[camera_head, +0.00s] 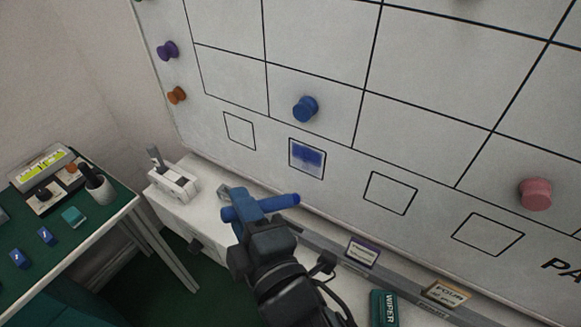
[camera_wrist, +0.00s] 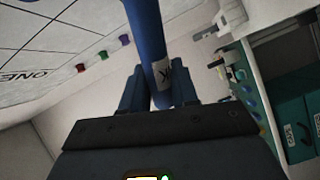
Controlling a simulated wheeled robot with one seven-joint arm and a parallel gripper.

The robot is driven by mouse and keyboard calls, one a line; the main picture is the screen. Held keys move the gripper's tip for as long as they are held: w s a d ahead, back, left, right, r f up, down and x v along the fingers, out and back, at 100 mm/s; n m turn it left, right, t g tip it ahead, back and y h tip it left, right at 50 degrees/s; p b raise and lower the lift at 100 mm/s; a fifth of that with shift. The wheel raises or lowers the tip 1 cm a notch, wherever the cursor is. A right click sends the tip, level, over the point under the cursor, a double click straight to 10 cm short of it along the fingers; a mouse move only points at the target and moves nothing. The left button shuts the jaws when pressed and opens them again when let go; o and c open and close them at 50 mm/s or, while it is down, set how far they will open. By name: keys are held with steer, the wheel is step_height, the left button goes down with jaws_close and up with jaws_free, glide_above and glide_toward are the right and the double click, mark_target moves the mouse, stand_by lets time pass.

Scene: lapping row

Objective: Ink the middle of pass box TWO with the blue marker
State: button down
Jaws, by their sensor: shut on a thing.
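My gripper (camera_head: 257,211) is shut on the blue marker (camera_head: 288,201) in front of the whiteboard (camera_head: 310,60). The marker lies across the jaws, one end toward the board. In the wrist view the marker (camera_wrist: 147,30) stands between the fingers of my gripper (camera_wrist: 157,88), with a white label partly showing. Along the board's lower edge is a row of small outlined boxes. The second from the left (camera_head: 307,168) has a blue ink patch across its middle. The others in the row look blank. No number is readable beside the inked box. The marker appears apart from the board.
A blue magnet (camera_head: 305,109) sits above the inked box, a pink one (camera_head: 535,194) at right. A ledge below the board holds a white block device (camera_head: 174,181), tags and a green wiper (camera_head: 383,308). A green-topped table (camera_head: 65,250) with small items stands at left.

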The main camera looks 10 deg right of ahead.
stand_by(0.5)
steer(key=w+a+f+b, duration=0.1)
steer(key=w+b, duration=0.4)
steer(key=w, duration=0.5)
steer(key=shift+w+f+b, duration=0.2)
steer(key=shift+f+b, duration=0.1)
steer(key=shift+f, duration=0.5)
steer(key=shift+w+d+p, duration=0.4)
steer(key=shift+w+p, duration=0.1)
steer(key=shift+w, duration=0.1)
stand_by(0.6)
